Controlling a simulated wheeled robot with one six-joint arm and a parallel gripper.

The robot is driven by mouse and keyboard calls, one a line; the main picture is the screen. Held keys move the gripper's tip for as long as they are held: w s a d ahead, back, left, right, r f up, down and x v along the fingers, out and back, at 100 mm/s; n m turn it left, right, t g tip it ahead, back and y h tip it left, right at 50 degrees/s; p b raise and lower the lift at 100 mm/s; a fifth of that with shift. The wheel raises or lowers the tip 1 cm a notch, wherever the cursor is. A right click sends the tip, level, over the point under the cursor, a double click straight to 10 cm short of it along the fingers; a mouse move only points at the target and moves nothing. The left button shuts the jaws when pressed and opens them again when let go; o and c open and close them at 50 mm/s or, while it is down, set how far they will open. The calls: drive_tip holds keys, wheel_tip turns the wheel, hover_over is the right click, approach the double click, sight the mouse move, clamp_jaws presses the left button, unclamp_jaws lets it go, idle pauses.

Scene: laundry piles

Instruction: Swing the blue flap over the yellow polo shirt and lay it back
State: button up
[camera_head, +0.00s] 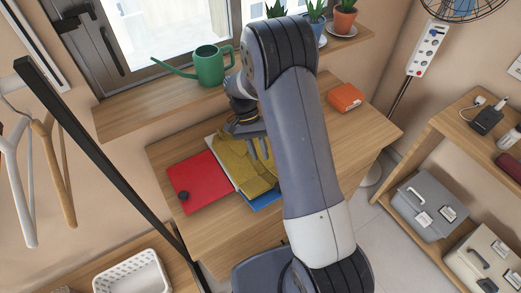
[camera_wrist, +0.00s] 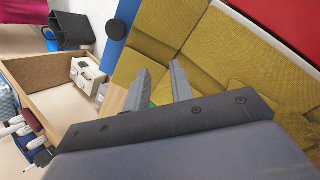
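The yellow polo shirt (camera_head: 240,165) lies spread on a board on the wooden table, and it fills much of the wrist view (camera_wrist: 205,45). The blue flap (camera_head: 266,202) shows only as a strip at the shirt's front right edge, mostly hidden by my arm. In the wrist view the blue flap (camera_wrist: 113,52) lies beside the shirt and has a round black knob (camera_wrist: 116,29). My gripper (camera_wrist: 162,70) is open, with nothing seen between its fingertips. In the head view my gripper (camera_head: 258,150) is over the shirt's back right part; I cannot tell whether it touches.
A red flap (camera_head: 200,181) with a black knob lies flat left of the shirt. An orange box (camera_head: 345,97) sits at the table's back right. A green watering can (camera_head: 209,66) and potted plants stand on the sill. A dark rail crosses the left foreground.

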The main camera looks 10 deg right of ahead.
drive_tip(key=o, duration=0.6)
drive_tip(key=shift+d+r, duration=0.1)
drive_tip(key=shift+w, duration=0.1)
drive_tip(key=b+v, duration=0.1)
drive_tip(key=v, duration=0.9)
drive_tip(key=shift+w+r, duration=0.15)
drive_tip(key=shift+r, duration=0.2)
drive_tip(key=shift+f, duration=0.1)
